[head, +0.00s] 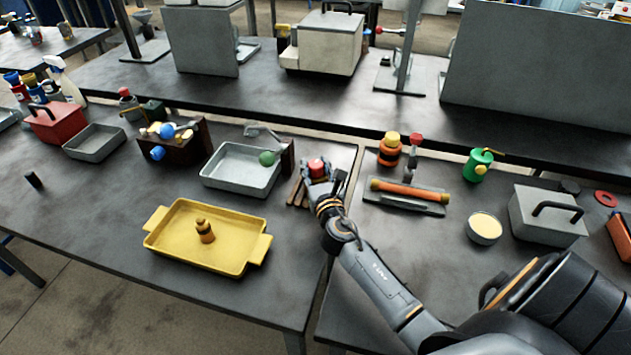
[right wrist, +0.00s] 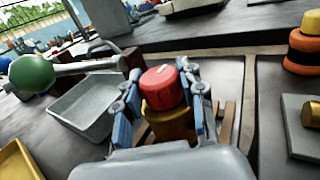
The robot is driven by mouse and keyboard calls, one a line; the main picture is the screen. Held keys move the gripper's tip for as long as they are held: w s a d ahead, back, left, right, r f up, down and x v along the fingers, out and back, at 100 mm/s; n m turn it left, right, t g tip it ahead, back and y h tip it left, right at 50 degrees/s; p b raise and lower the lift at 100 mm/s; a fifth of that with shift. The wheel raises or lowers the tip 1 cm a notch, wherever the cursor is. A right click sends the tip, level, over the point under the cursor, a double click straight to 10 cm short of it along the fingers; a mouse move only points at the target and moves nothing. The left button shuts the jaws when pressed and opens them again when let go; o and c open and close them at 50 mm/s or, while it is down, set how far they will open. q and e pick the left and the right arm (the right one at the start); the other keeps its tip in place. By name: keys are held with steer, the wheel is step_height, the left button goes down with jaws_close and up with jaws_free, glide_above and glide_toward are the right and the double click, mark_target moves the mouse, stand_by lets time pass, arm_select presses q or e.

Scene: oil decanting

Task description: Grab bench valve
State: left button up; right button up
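A valve with a red knob (head: 318,167) stands on a wooden rack near the middle of the bench. In the right wrist view its red knob (right wrist: 165,88) and brass body (right wrist: 168,123) sit between the two fingers. My right gripper (head: 325,184) is at the valve, with one blue-padded finger on each side in the right wrist view (right wrist: 162,100). The fingers are close to the knob; whether they press on it cannot be told. My left gripper is not in view.
A grey tray (head: 222,181) and a green ball (head: 267,158) on a lever lie left of the valve. A yellow tray (head: 165,249) holds a small brass piece. An orange-handled bar (head: 410,194) and an orange-black container (head: 390,154) stand to the right.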

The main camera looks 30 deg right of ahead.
jaws_close()
steer(key=shift+r, duration=0.15)
